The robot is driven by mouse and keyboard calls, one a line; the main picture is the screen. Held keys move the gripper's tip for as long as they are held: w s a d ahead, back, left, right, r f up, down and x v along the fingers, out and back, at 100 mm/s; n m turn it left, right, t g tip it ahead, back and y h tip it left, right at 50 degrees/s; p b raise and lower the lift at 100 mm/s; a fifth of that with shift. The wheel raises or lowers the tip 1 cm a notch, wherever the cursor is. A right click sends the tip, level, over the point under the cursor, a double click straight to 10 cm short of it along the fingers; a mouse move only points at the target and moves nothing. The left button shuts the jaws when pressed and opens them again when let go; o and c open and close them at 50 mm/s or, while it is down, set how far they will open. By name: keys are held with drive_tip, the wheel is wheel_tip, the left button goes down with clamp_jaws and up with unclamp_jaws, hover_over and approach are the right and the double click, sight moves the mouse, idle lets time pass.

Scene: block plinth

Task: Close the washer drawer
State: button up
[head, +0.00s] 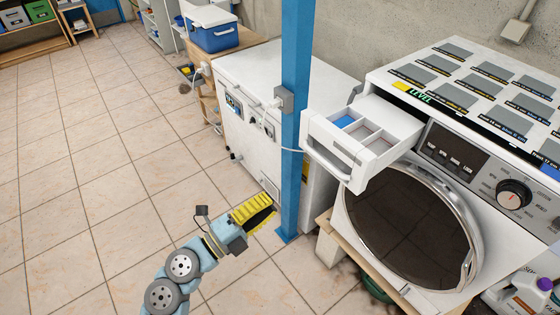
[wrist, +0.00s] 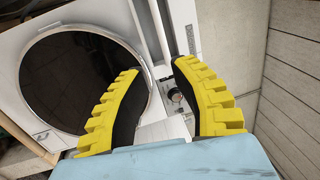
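The white washer (head: 482,182) stands at the right in the head view, with a dark round door and a control panel with a knob. Its drawer (head: 342,160) is pulled well out at the upper left of the front, showing compartments, one with a blue bottom. My gripper (head: 262,208) is low and left of the drawer, apart from it, beyond the blue post in the picture. In the wrist view my gripper (wrist: 160,68) has its two yellow ribbed fingers spread, with nothing held between them. A dark round door (wrist: 78,82) shows at the left there; I cannot clearly make out the drawer.
A blue post (head: 293,120) stands between my gripper and the drawer in the head view. A white box-shaped appliance (head: 255,70) is behind it. A bottle with a purple cap (head: 525,295) is at the lower right. The tiled floor (head: 90,170) at the left is clear.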

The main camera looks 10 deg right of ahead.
sight(325, 160)
drive_tip(key=p+x, duration=0.1)
drive_tip(key=x, duration=1.6)
drive_tip(key=shift+w+d+p, duration=0.1)
drive_tip(key=shift+d+p, duration=0.2)
drive_tip(key=shift+p, duration=0.05)
clamp_jaws()
